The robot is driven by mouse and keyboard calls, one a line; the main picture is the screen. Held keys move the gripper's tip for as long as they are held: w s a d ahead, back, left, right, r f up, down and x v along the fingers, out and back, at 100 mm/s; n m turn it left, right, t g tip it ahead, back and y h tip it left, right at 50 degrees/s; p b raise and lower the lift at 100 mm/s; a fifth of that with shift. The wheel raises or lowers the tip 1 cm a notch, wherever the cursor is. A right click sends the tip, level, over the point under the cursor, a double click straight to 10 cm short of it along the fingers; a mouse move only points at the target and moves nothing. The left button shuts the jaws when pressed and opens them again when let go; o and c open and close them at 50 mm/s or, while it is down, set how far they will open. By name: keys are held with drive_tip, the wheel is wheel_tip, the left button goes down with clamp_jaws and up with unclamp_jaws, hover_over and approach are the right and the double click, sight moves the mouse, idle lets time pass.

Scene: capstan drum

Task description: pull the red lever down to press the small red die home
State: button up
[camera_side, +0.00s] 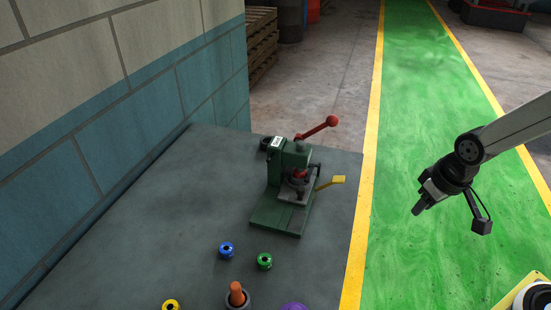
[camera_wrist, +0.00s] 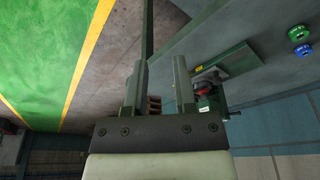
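A green press (camera_side: 285,190) stands on the grey table and shows partly behind a finger in the wrist view (camera_wrist: 230,64). Its red lever (camera_side: 318,129) slopes up to the right and ends in a round red knob (camera_side: 332,121). The small red die (camera_side: 299,174) is in the press, above its grey block; how deep it sits is not clear. My gripper (camera_side: 418,209) is off to the right of the press, over the green walkway and apart from the lever. In the wrist view its two fingers (camera_wrist: 161,80) stand apart with nothing held between them.
A yellow tab (camera_side: 338,179) juts from the press's right side. Blue (camera_side: 226,249), green (camera_side: 265,261) and yellow (camera_side: 171,304) spools, an orange peg (camera_side: 237,294) and a purple piece (camera_side: 293,306) are in front. A block wall (camera_side: 120,130) bounds the table's left.

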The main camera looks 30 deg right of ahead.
drive_tip(key=shift+w, duration=0.2)
clamp_jaws()
drive_tip(key=w+a+r+n+h, duration=0.1)
drive_tip(key=w+a+r+n, duration=0.2)
drive_tip(key=w, duration=0.7)
drive_tip(key=w+a+r+n+h, duration=0.1)
drive_tip(key=w+a+r+n, duration=0.2)
drive_tip(key=w+r+n, duration=0.2)
drive_tip(key=w+a+r+n+h, duration=0.1)
drive_tip(key=w+a+r+n, duration=0.3)
drive_tip(key=w+r, duration=0.5)
drive_tip(key=shift+w+r+n, duration=0.2)
drive_tip(key=shift+w+n, duration=0.4)
drive_tip(key=shift+w, duration=2.25)
